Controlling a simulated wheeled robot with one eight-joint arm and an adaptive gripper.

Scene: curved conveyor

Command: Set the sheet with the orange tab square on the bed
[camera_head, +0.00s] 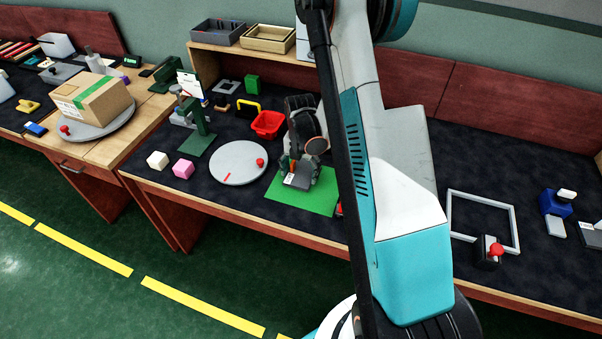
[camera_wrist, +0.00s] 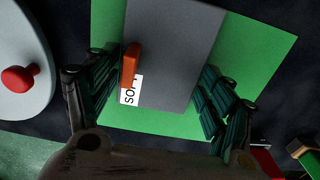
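The dark grey sheet (camera_head: 299,181) lies over the green square mat (camera_head: 318,198), which I take for the bed. In the wrist view the sheet (camera_wrist: 175,55) has an orange tab (camera_wrist: 131,64) at its left edge and a white label with black letters beside it. The sheet is slightly turned against the mat (camera_wrist: 255,55). My gripper (camera_wrist: 163,70) is open, its two fingers wide apart at either side of the sheet. I cannot tell whether they touch its edges. In the head view my gripper (camera_head: 303,160) is low over the mat.
A grey round disc (camera_head: 235,163) with a red knob stands left of the mat. A red basket (camera_head: 268,124) is behind it. A pink cube (camera_head: 183,169) and a white cube (camera_head: 157,160) lie farther left. A grey square frame (camera_head: 482,196) lies at the right.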

